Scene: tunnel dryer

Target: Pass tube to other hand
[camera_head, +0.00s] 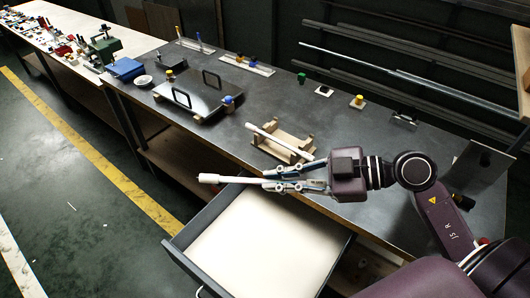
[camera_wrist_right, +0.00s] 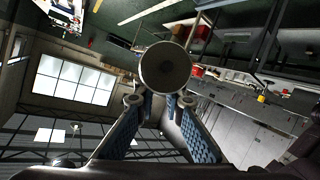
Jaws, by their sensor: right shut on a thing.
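A white tube (camera_head: 236,180) with a wider end is held by my right gripper (camera_head: 272,178), pointing left, above the front edge of the bench and the open drawer. In the right wrist view the tube's round end (camera_wrist_right: 165,68) faces the camera between the blue-padded fingers of my right gripper (camera_wrist_right: 160,103). A second white tube (camera_head: 279,139) lies tilted on a wooden rack (camera_head: 298,142) behind the gripper. My left gripper is not in view.
An open drawer (camera_head: 175,255) with a pale inside juts out below the bench (camera_head: 225,150). A dark plate with handles (camera_head: 205,105) lies left on the bench. Small blocks, such as a green one (camera_head: 301,78) and a yellow one (camera_head: 359,99), stand toward the back.

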